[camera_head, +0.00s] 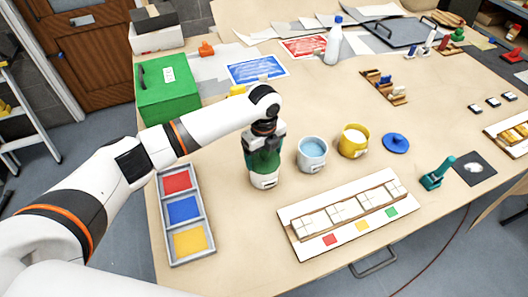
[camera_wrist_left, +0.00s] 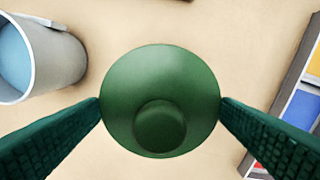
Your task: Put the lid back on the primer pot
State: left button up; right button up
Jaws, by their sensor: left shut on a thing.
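My left gripper (camera_head: 264,162) points down over a white pot (camera_head: 264,182) with a label on its front. In the left wrist view its two dark green fingers (camera_wrist_left: 160,102) are shut on a round green lid (camera_wrist_left: 165,75) with a knob, one on each side of the rim. The lid hides whatever is below it there. In the head view the fingers cover the lid and the pot's upper part, so I cannot tell whether the lid rests on the pot or is just above it. My right gripper is not in view.
Right of the pot stand a pot of light blue (camera_head: 312,155) and a yellow pot (camera_head: 353,141). A blue lid (camera_head: 396,144) lies beyond them. A three-colour tray (camera_head: 164,222) is left, a tile panel (camera_head: 296,252) in front, a green box (camera_head: 168,92) behind.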

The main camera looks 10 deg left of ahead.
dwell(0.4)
pick_arm(q)
jog(key=o, duration=0.8)
jog(key=shift+r+p, duration=3.5)
jog(key=shift+p, duration=0.1)
grip_shut()
